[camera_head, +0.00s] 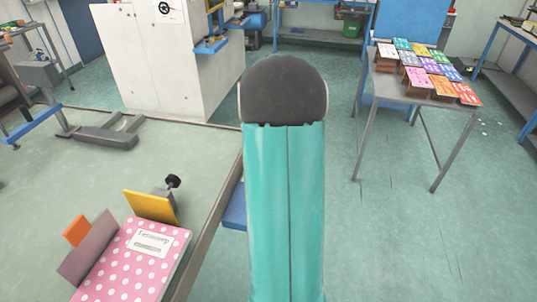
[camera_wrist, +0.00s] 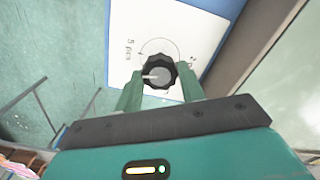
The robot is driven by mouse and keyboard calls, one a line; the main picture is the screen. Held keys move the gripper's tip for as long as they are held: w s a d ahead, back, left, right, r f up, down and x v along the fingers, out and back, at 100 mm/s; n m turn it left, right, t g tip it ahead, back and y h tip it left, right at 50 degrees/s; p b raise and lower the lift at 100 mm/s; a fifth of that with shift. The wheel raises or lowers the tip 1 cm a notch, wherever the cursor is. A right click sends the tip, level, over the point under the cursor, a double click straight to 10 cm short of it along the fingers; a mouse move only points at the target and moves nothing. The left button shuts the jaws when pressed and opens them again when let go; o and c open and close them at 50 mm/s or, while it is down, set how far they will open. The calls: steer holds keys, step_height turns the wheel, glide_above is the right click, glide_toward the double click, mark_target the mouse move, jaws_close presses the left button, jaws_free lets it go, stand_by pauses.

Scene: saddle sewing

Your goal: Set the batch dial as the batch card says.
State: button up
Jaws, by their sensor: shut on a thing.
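In the wrist view a black ribbed dial (camera_wrist: 158,73) with a grey centre and a pale pointer sits on a white plate (camera_wrist: 183,20). The pointer points left in the picture. A printed arc runs over the dial. A label that seems to read "5 pcs" is at the left; another at the right is partly hidden by a finger. My gripper (camera_wrist: 161,81) has its two green fingers on either side of the dial, shut on it. In the head view my arm hides the gripper. I cannot make out a readable batch card.
A pink dotted notebook (camera_head: 137,262) and a yellow card (camera_head: 150,206) are on the pale table (camera_head: 60,185) at the left. A white cabinet (camera_head: 150,65) stands behind. A grey table (camera_head: 408,90) with several coloured packs is at the right. The floor between is clear.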

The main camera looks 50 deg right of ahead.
steer(key=shift+m, duration=1.3)
steer(key=o, duration=1)
steer(key=shift+r, duration=0.15)
step_height(320, 180, up, 14)
steer(key=shift+f, duration=0.2)
steer(key=shift+a, duration=0.1)
